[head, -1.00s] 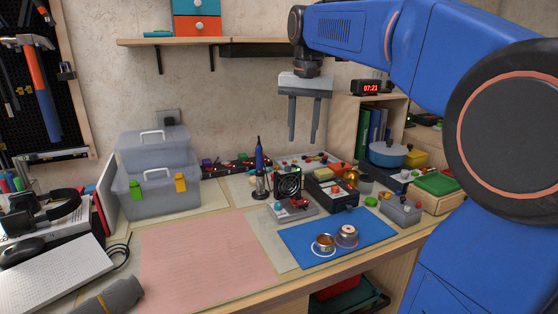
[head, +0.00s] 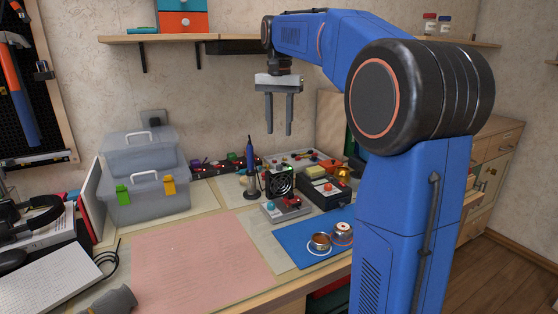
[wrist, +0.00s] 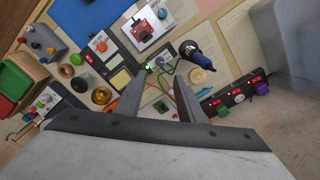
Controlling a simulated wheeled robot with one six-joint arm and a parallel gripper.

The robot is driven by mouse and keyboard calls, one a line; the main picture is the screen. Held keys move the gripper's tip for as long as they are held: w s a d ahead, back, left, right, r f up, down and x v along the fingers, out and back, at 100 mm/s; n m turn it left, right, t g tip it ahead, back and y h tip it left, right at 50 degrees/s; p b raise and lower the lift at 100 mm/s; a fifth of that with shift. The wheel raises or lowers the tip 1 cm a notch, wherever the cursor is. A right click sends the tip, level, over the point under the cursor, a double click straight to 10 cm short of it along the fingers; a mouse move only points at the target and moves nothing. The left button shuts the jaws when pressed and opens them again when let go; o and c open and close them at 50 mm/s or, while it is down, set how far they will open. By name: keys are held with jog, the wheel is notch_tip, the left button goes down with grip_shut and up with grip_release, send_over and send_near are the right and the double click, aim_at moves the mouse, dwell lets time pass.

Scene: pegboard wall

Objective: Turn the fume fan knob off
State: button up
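A small black fan (head: 280,181) stands on the bench next to the blue soldering iron (head: 251,168), with a green light near its top. I cannot make out for certain which knob is the fume fan knob. A black strip (head: 226,167) along the wall carries red-lit switches and coloured knobs. In the wrist view the strip shows a purple knob (wrist: 262,88) and a green knob (wrist: 222,109). My gripper (head: 279,132) is open and empty, pointing down above the fan area, clear of everything. Its fingers also show in the wrist view (wrist: 159,80).
A black box with a red button (head: 325,190) and a grey box with a red part (head: 287,208) stand near the fan. Clear storage bins (head: 147,188) are at left. A shelf (head: 190,37) runs above. The pink mat (head: 195,262) is bare. My arm hides the bench's right side.

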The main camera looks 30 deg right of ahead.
aim_at(279, 165)
notch_tip(279, 165, down, 12)
jog(key=shift+r, duration=0.25)
dwell(0.3)
grip_shut()
